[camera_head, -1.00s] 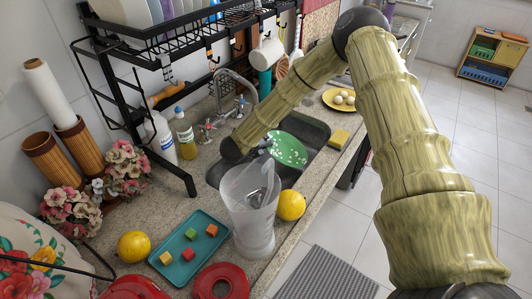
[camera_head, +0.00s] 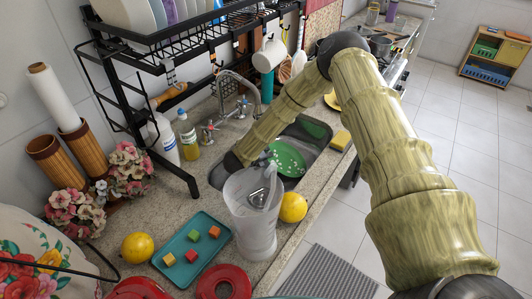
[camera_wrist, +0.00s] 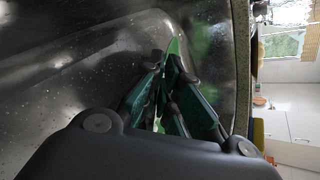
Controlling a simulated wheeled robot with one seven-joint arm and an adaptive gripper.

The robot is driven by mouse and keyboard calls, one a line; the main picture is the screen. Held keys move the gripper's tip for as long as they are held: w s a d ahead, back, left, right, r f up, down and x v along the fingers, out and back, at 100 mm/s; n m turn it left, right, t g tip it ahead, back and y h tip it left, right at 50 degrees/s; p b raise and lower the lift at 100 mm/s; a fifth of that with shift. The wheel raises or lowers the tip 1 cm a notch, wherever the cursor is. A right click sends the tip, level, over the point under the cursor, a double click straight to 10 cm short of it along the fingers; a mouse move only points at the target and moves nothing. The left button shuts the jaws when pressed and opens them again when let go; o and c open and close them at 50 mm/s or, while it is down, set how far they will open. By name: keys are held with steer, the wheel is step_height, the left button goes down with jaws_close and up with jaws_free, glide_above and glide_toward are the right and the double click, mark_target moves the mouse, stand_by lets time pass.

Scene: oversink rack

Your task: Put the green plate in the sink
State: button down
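The green plate (camera_head: 288,160), speckled with white, is tilted within the sink (camera_head: 318,130) in the head view. In the wrist view the plate (camera_wrist: 173,47) shows almost edge-on as a thin green strip between the fingers. My gripper (camera_wrist: 165,85) is shut on the plate's edge, with its dark green pads on both sides. I cannot tell whether the plate touches the sink bottom.
A clear pitcher (camera_head: 253,215) and a lemon (camera_head: 293,207) stand at the sink's near edge. A yellow sponge (camera_head: 341,140) lies right of the sink, and the faucet (camera_head: 240,90) rises behind it. A black rack (camera_head: 165,40) with hanging mugs overhangs the counter.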

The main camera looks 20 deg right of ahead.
steer(key=shift+f, duration=0.2)
steer(key=c, duration=1.6)
jaws_free()
steer(key=shift+w, duration=0.1)
steer(key=shift+c, duration=0.2)
steer(key=shift+r, duration=0.2)
steer(key=b+v, duration=0.4)
steer(key=v, duration=0.8)
steer(key=shift+f, duration=0.1)
